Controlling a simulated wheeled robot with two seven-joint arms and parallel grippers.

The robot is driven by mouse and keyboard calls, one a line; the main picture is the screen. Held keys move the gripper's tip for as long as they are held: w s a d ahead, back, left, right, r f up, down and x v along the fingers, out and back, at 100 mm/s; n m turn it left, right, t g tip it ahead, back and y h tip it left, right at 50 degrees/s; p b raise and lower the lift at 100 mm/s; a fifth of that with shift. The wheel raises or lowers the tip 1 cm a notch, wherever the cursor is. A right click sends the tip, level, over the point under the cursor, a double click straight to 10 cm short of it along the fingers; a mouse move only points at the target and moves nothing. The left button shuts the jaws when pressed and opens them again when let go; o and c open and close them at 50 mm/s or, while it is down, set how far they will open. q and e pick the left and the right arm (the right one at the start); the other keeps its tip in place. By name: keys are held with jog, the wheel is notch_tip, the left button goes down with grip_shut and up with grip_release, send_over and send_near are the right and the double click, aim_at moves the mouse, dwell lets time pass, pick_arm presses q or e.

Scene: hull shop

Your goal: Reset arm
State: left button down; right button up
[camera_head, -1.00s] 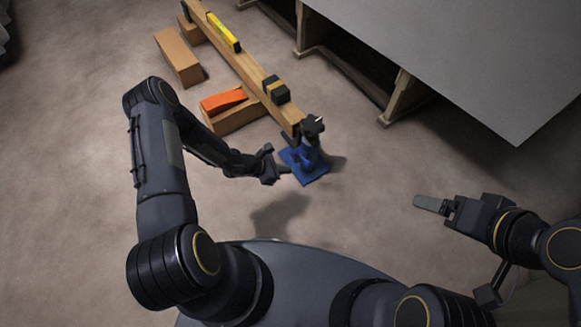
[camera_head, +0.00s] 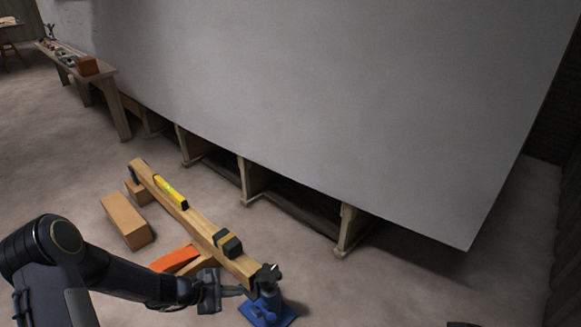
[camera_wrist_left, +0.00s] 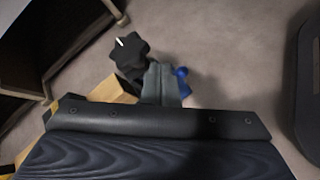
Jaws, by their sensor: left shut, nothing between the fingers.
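My left gripper (camera_head: 232,292) is low at the bottom of the head view, just left of the blue jack (camera_head: 267,308). Its fingers are shut with nothing between them. The jack has a blue base and a black star-shaped knob (camera_head: 268,275), and it stands at the near end of a long wooden beam (camera_head: 205,232). In the left wrist view the shut fingertips (camera_wrist_left: 161,84) overlap the jack, with the black knob (camera_wrist_left: 130,50) just beyond them. I cannot tell whether they touch it.
A large grey panel (camera_head: 340,100) on wooden supports stands behind. A cluttered bench (camera_head: 92,75) is far left.

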pick_arm(q)
jog(key=s+r+m+g+y, duration=0.1)
jog(key=s+r+m, duration=0.4)
jog(key=r, duration=0.6)
jog(key=s+r+m, duration=0.5)
jog(key=r, duration=0.6)
jog(key=s+a+r+m+t+y, duration=0.1)
jog(key=s+a+m+y, duration=0.1)
jog(key=s, duration=0.4)
jog(key=s+a+r+m+y, duration=0.1)
jog(key=s+r+m, duration=0.1)
jog(key=s, duration=0.3)
jog(key=s+a+r+m+t+y, duration=0.1)
jog(key=s+a+m+y, duration=0.15)
jog(key=s, duration=0.35)
notch_tip(320, 180, up, 32)
jog(key=d+p, duration=0.1)
jog(key=p, duration=3.1)
jog(key=shift+g+h, duration=0.3)
jog(key=shift+h, duration=0.15)
